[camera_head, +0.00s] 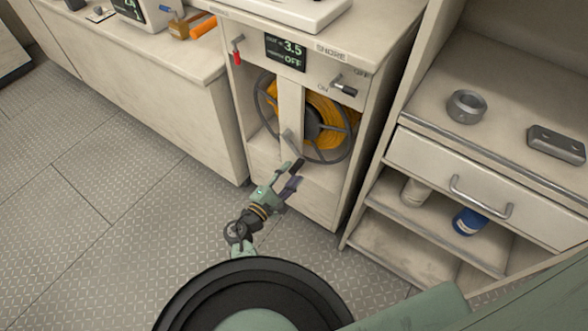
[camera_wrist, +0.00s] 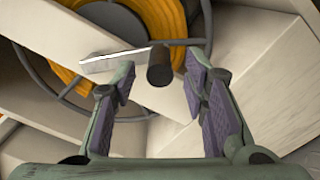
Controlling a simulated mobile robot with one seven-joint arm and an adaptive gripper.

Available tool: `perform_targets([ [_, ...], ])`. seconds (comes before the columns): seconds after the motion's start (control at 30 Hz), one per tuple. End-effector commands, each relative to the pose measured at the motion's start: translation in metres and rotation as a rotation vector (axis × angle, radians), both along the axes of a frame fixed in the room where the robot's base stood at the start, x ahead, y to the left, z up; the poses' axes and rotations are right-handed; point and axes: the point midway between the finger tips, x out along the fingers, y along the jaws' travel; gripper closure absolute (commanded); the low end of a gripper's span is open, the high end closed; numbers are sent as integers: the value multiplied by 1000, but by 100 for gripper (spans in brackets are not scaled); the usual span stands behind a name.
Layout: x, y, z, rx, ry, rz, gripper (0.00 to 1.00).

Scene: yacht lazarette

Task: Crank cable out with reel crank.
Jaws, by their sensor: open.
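The cable reel (camera_head: 333,130) sits in an open bay of the pale cabinet, with orange-yellow cable wound on it behind a grey spoked rim. A crank arm (camera_head: 288,139) reaches down from the hub and ends in a dark handle (camera_head: 297,165). In the wrist view the dark crank handle (camera_wrist: 159,65) points toward the camera, just beyond and between the fingertips. My gripper (camera_head: 284,178) is open in front of the cabinet, close to the handle. In the wrist view my gripper (camera_wrist: 159,85) has its purple-padded fingers on either side, with nothing held.
A display panel (camera_head: 286,52), a red lever (camera_head: 237,49) and an ON/OFF switch (camera_head: 343,85) sit above the reel. To the right is a shelf unit with a drawer (camera_head: 465,180) and a blue can (camera_head: 470,221). Floor at left is clear.

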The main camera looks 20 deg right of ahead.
Motion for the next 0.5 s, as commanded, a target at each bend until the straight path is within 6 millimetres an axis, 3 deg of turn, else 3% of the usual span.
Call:
perform_targets([
  [0.3,-39,55,0,1,2,3,60],
  [0.5,-51,72,0,0,1,1,60],
])
